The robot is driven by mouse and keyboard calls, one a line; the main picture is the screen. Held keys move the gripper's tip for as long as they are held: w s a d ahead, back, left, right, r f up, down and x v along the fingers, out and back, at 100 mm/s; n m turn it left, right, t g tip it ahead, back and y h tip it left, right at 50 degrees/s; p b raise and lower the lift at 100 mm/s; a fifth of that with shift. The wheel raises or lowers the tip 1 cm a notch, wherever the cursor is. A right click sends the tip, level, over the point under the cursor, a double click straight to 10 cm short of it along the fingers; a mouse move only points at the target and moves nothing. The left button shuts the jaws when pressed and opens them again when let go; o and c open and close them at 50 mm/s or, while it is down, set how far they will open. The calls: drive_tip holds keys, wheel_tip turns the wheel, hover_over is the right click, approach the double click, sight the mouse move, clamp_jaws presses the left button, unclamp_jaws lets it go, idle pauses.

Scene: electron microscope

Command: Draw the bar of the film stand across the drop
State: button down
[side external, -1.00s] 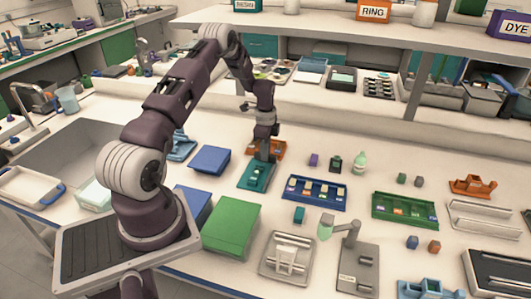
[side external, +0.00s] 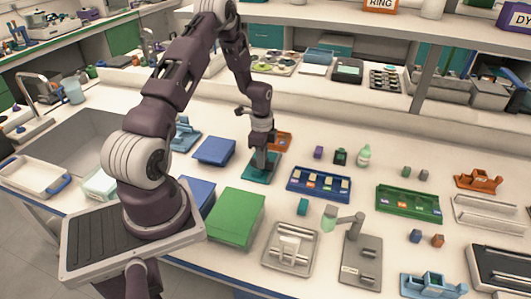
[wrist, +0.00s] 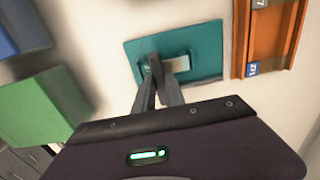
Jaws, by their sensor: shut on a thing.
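The film stand is a flat teal plate (side external: 258,178) on the bench, with a pale strip (wrist: 181,63) on it in the wrist view. My gripper (side external: 258,168) points down over the plate. In the wrist view my gripper (wrist: 157,70) has its fingers close together at the strip, shut on the small bar of the stand, which they mostly hide. I cannot make out the drop.
An orange rack (wrist: 272,40) stands close beside the plate. A blue box (side external: 214,151) and a green box (side external: 236,216) lie to the left and front. A blue tray (side external: 305,191) with several small blocks is to the right.

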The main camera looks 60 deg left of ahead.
drive_tip(key=shift+s+d, duration=0.2)
drive_tip(key=c, duration=1.4)
unclamp_jaws()
wheel_tip(320, 180, up, 8)
drive_tip(key=shift+w+f, duration=0.1)
drive_tip(key=shift+f, duration=0.15)
drive_tip(key=s+d+r+n+t+y, duration=0.1)
drive_tip(key=d+r+n, duration=0.1)
drive_tip(key=d+r, duration=0.65)
drive_tip(key=s+d+r+n+t+y, duration=0.1)
drive_tip(key=s+d+r+n, duration=0.1)
drive_tip(key=d+r, duration=0.65)
drive_tip(key=s+d+r+n+t+h, duration=0.1)
drive_tip(key=s+d+r+n, duration=0.1)
drive_tip(key=s+d+r, duration=0.2)
drive_tip(key=s+d+r+n+t+h, duration=0.1)
drive_tip(key=s+d+r+n+t, duration=0.1)
drive_tip(key=s, duration=0.9)
drive_tip(key=d+r+n, duration=0.1)
drive_tip(key=d+r, duration=0.1)
drive_tip(key=d, duration=0.1)
drive_tip(key=shift+s+d+r+t, duration=0.15)
drive_tip(key=shift+r+t, duration=0.15)
drive_tip(key=shift+r, duration=0.1)
